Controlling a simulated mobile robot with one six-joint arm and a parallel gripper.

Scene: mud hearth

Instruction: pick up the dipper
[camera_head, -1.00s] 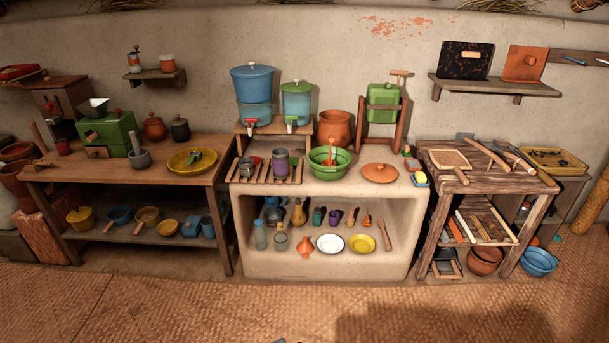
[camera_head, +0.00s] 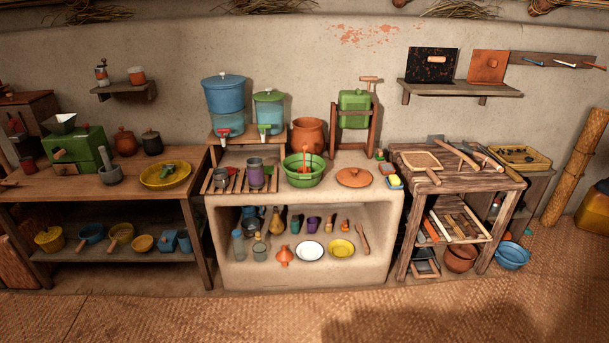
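No thing is clearly marked as the dipper. An orange-red utensil with an upright handle (camera_head: 308,160) stands in a green bowl (camera_head: 303,177) on the middle clay counter and could be it; its lower end is hidden in the bowl. A blue long-handled pan (camera_head: 92,233) and an ochre long-handled pan (camera_head: 122,232) on the left table's lower shelf also have a dipper-like shape. My gripper is not in view.
The clay counter (camera_head: 300,275) stands between a left wooden table (camera_head: 110,190) and a right wooden stand (camera_head: 460,185). An orange lid (camera_head: 354,177) lies right of the bowl. Two water dispensers stand behind. The woven floor (camera_head: 200,315) in front is clear.

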